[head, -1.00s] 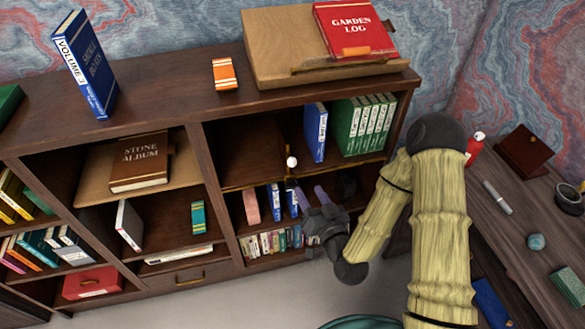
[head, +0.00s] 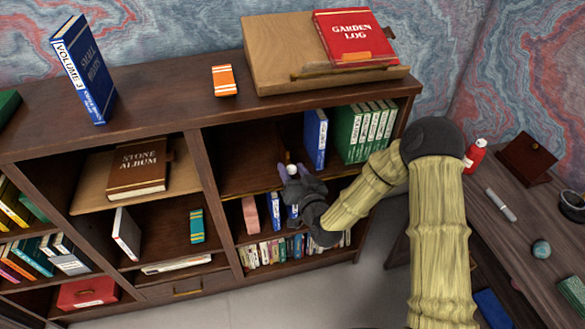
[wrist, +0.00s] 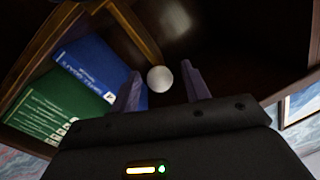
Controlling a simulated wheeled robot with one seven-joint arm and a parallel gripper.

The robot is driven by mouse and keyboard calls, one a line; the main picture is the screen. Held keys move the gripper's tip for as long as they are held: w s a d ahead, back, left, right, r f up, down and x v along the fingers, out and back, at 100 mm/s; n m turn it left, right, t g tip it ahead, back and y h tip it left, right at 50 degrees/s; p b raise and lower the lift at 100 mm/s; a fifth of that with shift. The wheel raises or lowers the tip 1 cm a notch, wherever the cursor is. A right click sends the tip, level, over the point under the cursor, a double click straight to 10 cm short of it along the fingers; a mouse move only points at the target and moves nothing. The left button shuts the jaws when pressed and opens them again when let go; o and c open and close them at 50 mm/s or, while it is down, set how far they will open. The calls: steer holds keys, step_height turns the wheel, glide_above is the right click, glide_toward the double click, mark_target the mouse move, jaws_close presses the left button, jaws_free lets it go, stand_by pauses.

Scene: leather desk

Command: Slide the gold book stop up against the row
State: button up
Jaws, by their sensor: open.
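The gold book stop shows in the wrist view as a gold strip (wrist: 138,35) with a round white knob (wrist: 159,79). In the head view the knob (head: 292,170) is at the front of the upper right shelf; the rest is mostly hidden. My gripper (wrist: 161,70) is open, with one finger on each side of the knob. Contact cannot be told. In the head view my gripper (head: 293,173) reaches in from the lower right. The row is a blue book (head: 316,138) and several green volumes (head: 365,132), standing upright right of the stop. The blue book (wrist: 92,72) also shows in the wrist view.
The bay's left side (head: 206,175) leaves bare shelf left of the stop. A lower shelf holds a pink item (head: 250,214) and several small books (head: 270,250) under my gripper. A wooden book stand (head: 270,55) with the red Garden Log (head: 352,38) sits on top.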

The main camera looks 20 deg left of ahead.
steer(key=shift+w+a, duration=0.25)
steer(key=shift+w, duration=0.05)
jaws_close()
steer(key=shift+w, duration=0.1)
